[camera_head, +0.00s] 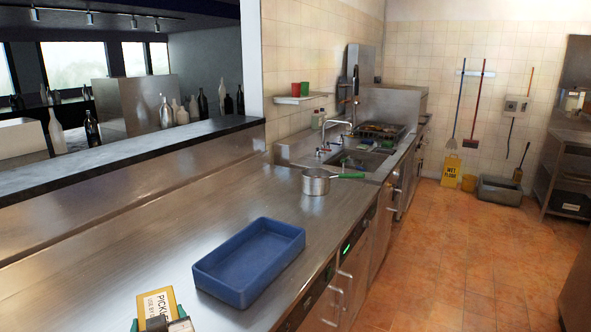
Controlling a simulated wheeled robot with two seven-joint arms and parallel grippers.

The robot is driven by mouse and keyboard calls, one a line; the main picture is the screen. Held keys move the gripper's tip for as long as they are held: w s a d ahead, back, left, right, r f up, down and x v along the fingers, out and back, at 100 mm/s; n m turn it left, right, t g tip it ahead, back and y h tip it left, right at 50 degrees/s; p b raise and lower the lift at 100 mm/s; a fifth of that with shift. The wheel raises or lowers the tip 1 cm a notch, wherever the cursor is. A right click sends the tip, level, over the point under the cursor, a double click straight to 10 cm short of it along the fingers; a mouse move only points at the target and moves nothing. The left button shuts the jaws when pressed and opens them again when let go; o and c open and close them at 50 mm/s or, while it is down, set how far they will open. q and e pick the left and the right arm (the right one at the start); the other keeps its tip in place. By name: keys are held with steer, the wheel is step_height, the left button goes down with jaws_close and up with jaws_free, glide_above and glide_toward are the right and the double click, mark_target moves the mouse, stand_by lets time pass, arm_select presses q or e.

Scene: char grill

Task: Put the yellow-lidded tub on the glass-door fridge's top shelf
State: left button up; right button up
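The yellow-lidded tub (157,305) is at the bottom left, over the steel counter, with a white label reading "PICKLE" and "USE BY" on its lid. Its lower part is cut off by the picture edge. My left gripper (158,322) is at the tub, with green-tipped fingers on either side of it, and looks shut on it. Whether the tub touches the counter cannot be told. My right gripper is not in view. The glass-door fridge is not in view.
An empty blue tray (250,262) lies on the counter (130,245) right of the tub. A saucepan (317,182) with a green handle stands farther back, near the sink (358,160). A yellow wet-floor sign (451,171) stands at the far wall. The tiled floor (455,255) is clear.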

arm_select(q)
steer(key=s+d+m+t+h, duration=0.1)
steer(key=s+d+m+h, duration=0.4)
steer(key=s+d+h, duration=0.2)
steer(key=shift+s+f+m+t, duration=0.3)
steer(key=shift+f+m+t, duration=0.1)
steer(key=shift+a, duration=0.1)
